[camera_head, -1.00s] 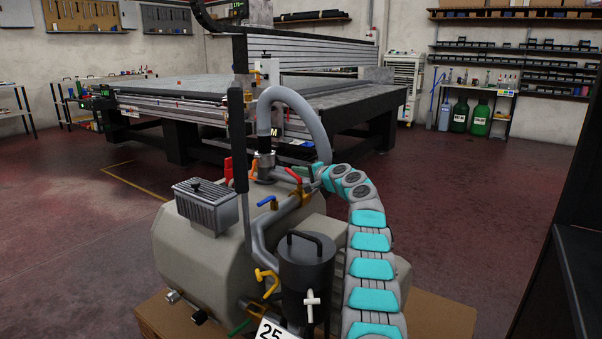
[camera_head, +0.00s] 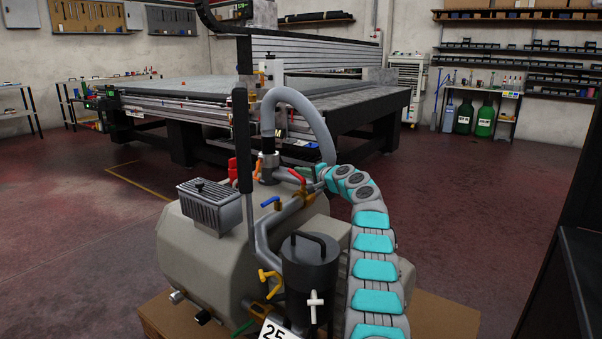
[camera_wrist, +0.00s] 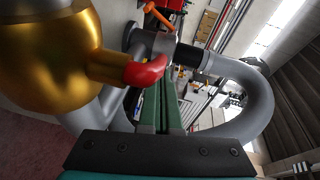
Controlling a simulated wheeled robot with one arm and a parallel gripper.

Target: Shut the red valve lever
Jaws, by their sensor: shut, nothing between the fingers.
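The red valve lever (camera_head: 297,176) sits on a brass valve on the pipework above the beige tank. In the wrist view the red lever (camera_wrist: 146,71) reaches right from the gold, ball-shaped valve body (camera_wrist: 48,60). My gripper (camera_head: 308,173) is just right of the lever in the head view. In the wrist view my gripper's green fingers (camera_wrist: 160,90) are together and empty, with the lever's end at their left side near the tips. I cannot tell whether they touch it.
A grey hose (camera_head: 297,100) arches up behind the lever. A blue lever (camera_head: 270,203), a black upright bar (camera_head: 241,140) and a dark canister (camera_head: 309,265) stand close by. The large grid table (camera_head: 340,98) is behind. Open floor (camera_head: 450,200) lies to the right.

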